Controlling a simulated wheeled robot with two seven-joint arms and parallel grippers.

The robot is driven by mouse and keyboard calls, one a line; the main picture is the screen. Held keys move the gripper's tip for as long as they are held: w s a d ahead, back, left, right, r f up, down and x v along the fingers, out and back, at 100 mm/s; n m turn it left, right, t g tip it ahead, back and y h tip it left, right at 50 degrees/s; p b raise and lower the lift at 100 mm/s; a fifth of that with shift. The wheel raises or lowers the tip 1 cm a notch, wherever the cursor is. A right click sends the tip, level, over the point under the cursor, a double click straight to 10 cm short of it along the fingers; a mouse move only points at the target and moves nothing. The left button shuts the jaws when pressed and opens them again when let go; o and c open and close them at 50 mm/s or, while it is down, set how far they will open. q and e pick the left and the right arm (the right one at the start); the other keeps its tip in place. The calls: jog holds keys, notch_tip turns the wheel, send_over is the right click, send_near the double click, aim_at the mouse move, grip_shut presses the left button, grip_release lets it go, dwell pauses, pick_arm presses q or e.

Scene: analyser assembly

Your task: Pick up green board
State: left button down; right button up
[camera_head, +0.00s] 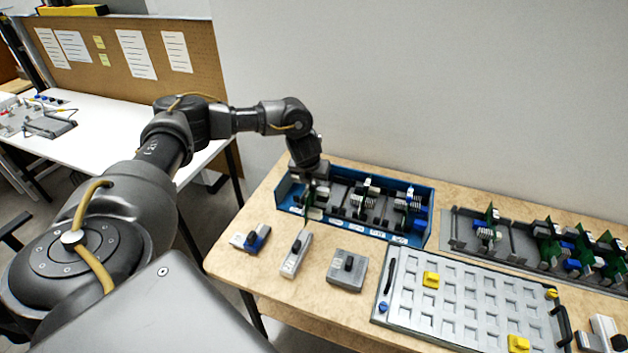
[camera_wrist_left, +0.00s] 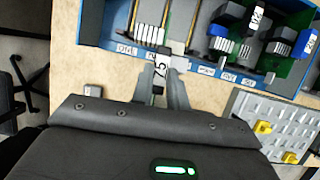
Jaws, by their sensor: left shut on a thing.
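My left gripper (camera_head: 311,184) reaches down at the left end of the blue box (camera_head: 427,238) and is shut on a green board (camera_head: 307,203) that stands upright there. In the left wrist view, the gripper fingers (camera_wrist_left: 162,82) close on a narrow piece with a black and white number label; little green of it shows. The blue box's labelled front wall (camera_wrist_left: 189,69) lies just beyond the fingers. Other boards with white and blue connectors stand in the box. The lower edge of the held board is hard to make out.
A grey rack (camera_head: 455,228) with several green boards stands at the right. In front lie a grey tray (camera_head: 455,312) with yellow pieces, a grey block (camera_head: 347,271), a slim grey block (camera_head: 296,255) and a blue-grey block (camera_head: 250,238). A wall rises behind the table.

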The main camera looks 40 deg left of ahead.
pick_arm(q)
jog(key=s+r+p, duration=0.7)
jog(key=s+r, duration=0.2)
jog(key=s, duration=0.4)
jog(key=shift+s+r+p, duration=0.2)
jog(key=shift+s+p, duration=0.1)
jog(key=shift+s, duration=0.1)
jog(key=shift+r, duration=0.1)
jog(key=shift+r, duration=0.5)
jog(key=shift+d, duration=0.15)
